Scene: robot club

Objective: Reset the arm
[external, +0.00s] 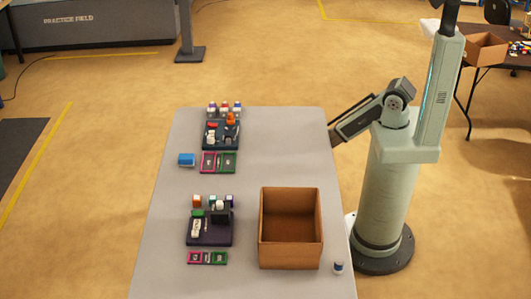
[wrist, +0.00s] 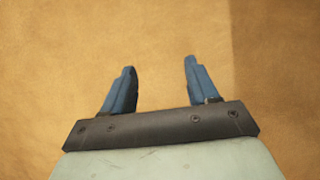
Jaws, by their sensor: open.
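My gripper (wrist: 160,80) shows in the wrist view as two blue fingers standing well apart, with nothing between them. Only a plain tan surface, darker at the right, is behind it. In the external view my arm rises from its base at the table's right side and its upper part leaves the top of the picture. I cannot clearly make out the gripper's fingers there. The light grey table (external: 160,270) stands to the left of my base.
Two dark trays, a near one (external: 215,239) and a far one (external: 213,141), carry small items.

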